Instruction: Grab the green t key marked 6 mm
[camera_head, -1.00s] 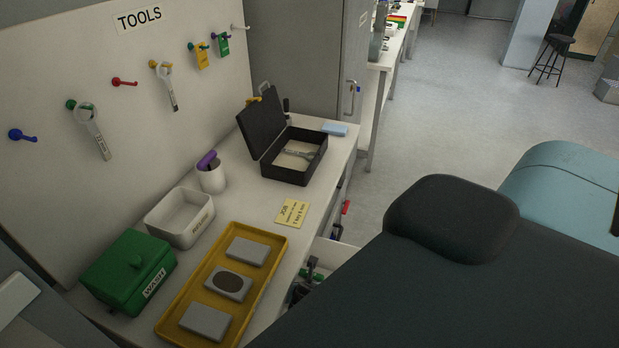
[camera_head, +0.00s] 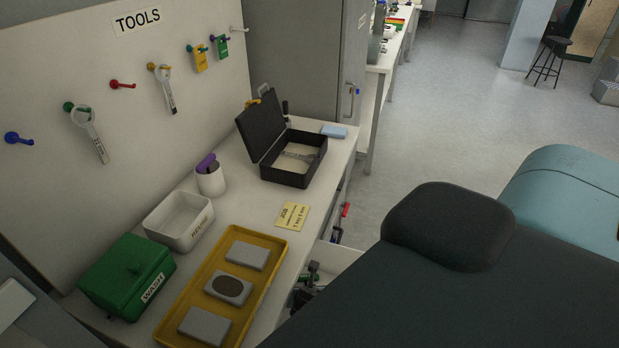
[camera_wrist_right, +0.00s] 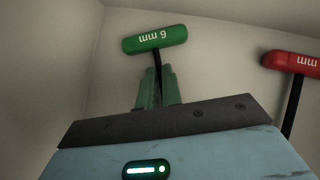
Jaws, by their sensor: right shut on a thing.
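The green t key (camera_wrist_right: 155,40) has a green crossbar handle with "6 mm" on it, upside down in the right wrist view, and a dark shaft. My right gripper (camera_wrist_right: 157,84) has its green fingers shut around the shaft just below the handle. The lower shaft is hidden behind the fingers and the gripper body. A red t key (camera_wrist_right: 292,64), its number cut off by the picture edge, stands to the right, apart from the fingers. In the head view the green key cannot be made out for certain. My left gripper is not in view.
Pale walls close around the keys in the wrist view. In the head view a white open drawer (camera_head: 342,257) juts from the bench. On the bench are a yellow tray (camera_head: 262,302), a green box (camera_head: 125,270), a white bin (camera_head: 165,216) and an open black case (camera_head: 310,172).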

